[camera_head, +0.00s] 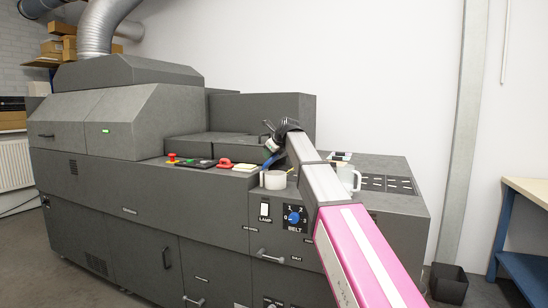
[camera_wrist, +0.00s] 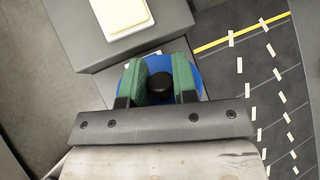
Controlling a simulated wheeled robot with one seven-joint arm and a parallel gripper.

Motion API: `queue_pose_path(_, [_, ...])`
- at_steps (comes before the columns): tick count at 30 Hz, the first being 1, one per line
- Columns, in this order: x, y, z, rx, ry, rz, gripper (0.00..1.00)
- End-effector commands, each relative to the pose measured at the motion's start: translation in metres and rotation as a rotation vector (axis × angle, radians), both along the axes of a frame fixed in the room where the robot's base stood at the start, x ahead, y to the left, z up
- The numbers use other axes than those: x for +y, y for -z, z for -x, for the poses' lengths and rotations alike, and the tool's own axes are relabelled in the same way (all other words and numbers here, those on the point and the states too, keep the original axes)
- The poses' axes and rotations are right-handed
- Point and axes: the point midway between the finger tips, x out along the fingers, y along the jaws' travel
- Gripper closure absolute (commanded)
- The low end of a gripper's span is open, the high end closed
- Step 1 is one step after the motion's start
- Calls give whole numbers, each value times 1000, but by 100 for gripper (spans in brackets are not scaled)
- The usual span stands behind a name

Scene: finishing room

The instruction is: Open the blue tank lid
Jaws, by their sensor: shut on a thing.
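The blue tank lid (camera_wrist: 182,70) is round and shows in the wrist view behind and between my fingers. A black knob (camera_wrist: 160,86) stands at its middle. My gripper (camera_wrist: 160,76) has its two green fingers on either side of the knob and is shut on it. In the head view my gripper (camera_head: 271,147) is over the machine top, and only a sliver of the blue lid (camera_head: 269,163) shows beneath it. The tank itself is mostly hidden by my arm, and I cannot tell whether the lid is raised.
A white tape roll (camera_head: 274,180) and a white mug (camera_head: 349,179) stand close by on the grey machine (camera_head: 225,183). A red-and-black stapler-like item (camera_head: 225,163) and an emergency button (camera_head: 171,158) are to the left. A pale pad (camera_wrist: 115,15) lies near the lid.

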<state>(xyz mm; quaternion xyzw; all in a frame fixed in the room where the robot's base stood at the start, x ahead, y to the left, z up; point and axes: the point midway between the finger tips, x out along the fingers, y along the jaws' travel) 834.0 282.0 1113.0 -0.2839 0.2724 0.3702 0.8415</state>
Motion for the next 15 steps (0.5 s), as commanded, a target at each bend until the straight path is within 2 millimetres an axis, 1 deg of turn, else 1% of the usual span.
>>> queue_pose_path(1, [6, -4, -5, 14, -2, 42, 100])
queue_pose_path(6, [19, -7, -9, 69, -2, 195, 100])
queue_pose_path(15, [42, -7, -18, 166, -2, 461, 100])
